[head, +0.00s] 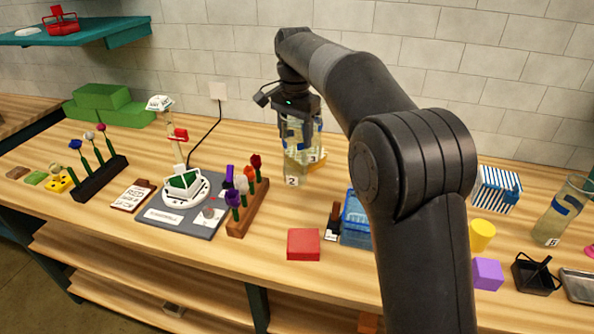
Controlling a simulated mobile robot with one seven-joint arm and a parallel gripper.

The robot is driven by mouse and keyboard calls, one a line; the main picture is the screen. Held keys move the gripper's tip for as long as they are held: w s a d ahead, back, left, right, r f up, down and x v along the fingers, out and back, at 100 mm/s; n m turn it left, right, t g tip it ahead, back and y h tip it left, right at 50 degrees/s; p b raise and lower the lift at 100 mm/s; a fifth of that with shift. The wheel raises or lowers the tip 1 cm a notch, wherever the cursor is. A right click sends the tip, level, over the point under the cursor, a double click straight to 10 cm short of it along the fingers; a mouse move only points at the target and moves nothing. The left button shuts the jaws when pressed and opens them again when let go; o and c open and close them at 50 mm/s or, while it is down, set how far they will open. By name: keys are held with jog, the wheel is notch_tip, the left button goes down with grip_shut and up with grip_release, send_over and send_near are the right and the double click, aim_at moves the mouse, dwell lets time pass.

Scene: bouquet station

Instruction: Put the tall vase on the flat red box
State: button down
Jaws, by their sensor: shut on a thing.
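A clear glass vase (292,168) with a blue mark and a label "2" stands upright at the back middle of the bench. My gripper (301,122) is above and around its upper part, shut on it; the fingers partly hide the rim. I cannot tell whether its base touches the bench. The flat red box (303,244) lies near the front edge, in front of the vase, with its top bare. Another tall glass vase (562,212) with a blue mark stands at the far right.
A wooden flower rack (247,214) stands left of the red box. A blue container (356,218) and a small dark item (333,222) are to its right. A grey scale board (178,219) lies farther left. Something yellow labelled "3" (316,162) is close behind the held vase.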

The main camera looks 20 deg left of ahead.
jog(key=s+d+r, duration=0.3)
jog(key=s+d, duration=0.4)
jog(key=d, duration=0.2)
jog(key=s+d+r, duration=0.2)
jog(key=s+d, duration=0.5)
jog(key=d, duration=0.1)
jog(key=a+f, duration=1.1)
jog(key=shift+a+f, duration=0.1)
jog(key=shift+c, duration=2.3)
grip_release()
notch_tip(320, 180, up, 12)
